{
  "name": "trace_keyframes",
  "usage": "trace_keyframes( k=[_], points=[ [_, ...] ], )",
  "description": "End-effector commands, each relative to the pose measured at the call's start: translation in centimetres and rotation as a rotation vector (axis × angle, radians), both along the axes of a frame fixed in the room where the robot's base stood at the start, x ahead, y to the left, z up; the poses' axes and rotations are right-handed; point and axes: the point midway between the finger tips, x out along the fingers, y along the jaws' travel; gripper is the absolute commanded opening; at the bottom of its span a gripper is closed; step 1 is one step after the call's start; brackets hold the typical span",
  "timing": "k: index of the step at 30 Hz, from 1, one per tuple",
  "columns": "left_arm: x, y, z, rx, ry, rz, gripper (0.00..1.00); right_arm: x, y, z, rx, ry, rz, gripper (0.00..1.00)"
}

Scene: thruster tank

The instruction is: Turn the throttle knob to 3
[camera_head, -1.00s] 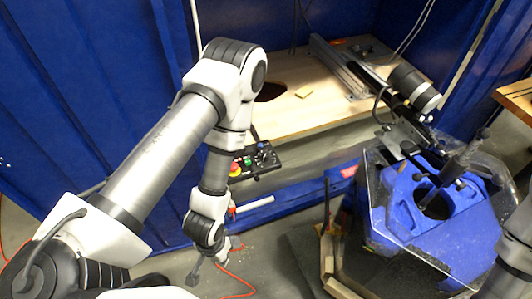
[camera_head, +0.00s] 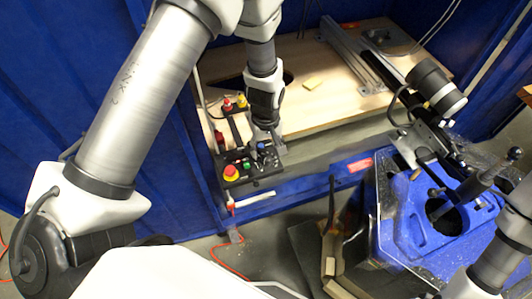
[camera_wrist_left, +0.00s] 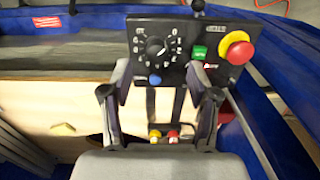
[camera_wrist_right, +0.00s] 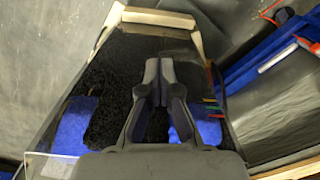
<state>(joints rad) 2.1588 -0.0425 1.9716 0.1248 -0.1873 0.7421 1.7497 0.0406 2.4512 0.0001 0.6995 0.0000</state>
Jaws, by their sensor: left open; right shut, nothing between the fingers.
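The black control panel (camera_head: 236,172) is mounted at the front edge of the wooden bench. In the left wrist view its black throttle knob (camera_wrist_left: 156,47) sits within a ring of white numbers; which number it points to is too small to tell. My left gripper (camera_wrist_left: 157,85) is open, its two fingers apart on either side of the panel's lower edge, below the knob. In the head view my left gripper (camera_head: 265,138) is over the panel and partly hides it. My right gripper (camera_wrist_right: 158,68) is shut and empty above the blue tank area, away from the panel.
A red and yellow emergency stop button (camera_wrist_left: 237,50) and a green button (camera_wrist_left: 199,52) are beside the knob. A blue button (camera_wrist_left: 154,79) is below it. Red and yellow buttons (camera_head: 233,103) stand behind the panel. The blue tank (camera_head: 415,235) is at right.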

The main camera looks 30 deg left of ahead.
Motion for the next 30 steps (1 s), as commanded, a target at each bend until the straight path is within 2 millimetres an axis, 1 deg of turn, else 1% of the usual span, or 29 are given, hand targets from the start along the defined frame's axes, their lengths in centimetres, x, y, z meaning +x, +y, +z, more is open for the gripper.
trace_keyframes(
  k=[1,3,7,10,16,17,18,20,21,22,30],
  points=[
    [-0.1,0.0,-1.0,-0.001,0.003,0.001,0.6,0.0,0.0,0.2,0.0,-0.001,0.0,0.0],
    [-0.1,0.0,-2.5,-0.001,0.005,0.001,0.6,0.1,0.0,0.4,0.0,-0.002,0.001,0.0],
    [0.0,0.0,-4.4,0.0,0.003,0.001,0.6,0.1,0.0,0.6,0.0,-0.002,0.001,0.0],
    [0.0,0.0,-5.1,-0.001,0.001,0.0,0.6,0.1,0.0,0.6,0.0,-0.002,0.001,0.0],
    [0.0,0.0,-5.2,0.0,0.0,0.0,0.6,0.1,0.0,0.6,0.0,-0.002,0.001,0.0],
    [0.0,0.0,-5.2,0.0,0.0,0.0,0.53,0.1,0.0,0.6,0.0,-0.002,0.001,0.0],
    [0.0,0.0,-5.2,-0.001,0.001,0.0,0.39,0.1,0.0,0.6,0.0,-0.002,0.001,0.0],
    [0.0,0.0,-5.2,-0.001,0.001,0.0,0.18,0.1,0.0,0.6,0.0,-0.002,0.001,0.0],
    [0.0,0.0,-5.2,-0.001,0.001,0.0,0.04,0.1,0.0,0.6,0.0,-0.002,0.001,0.0],
    [0.0,0.0,-5.2,0.0,0.0,0.0,0.0,0.1,0.0,0.6,0.0,-0.002,0.001,0.0],
    [0.0,0.0,-5.2,0.0,0.0,-0.001,0.0,0.1,0.0,0.6,0.0,-0.002,0.001,0.0]
  ],
)
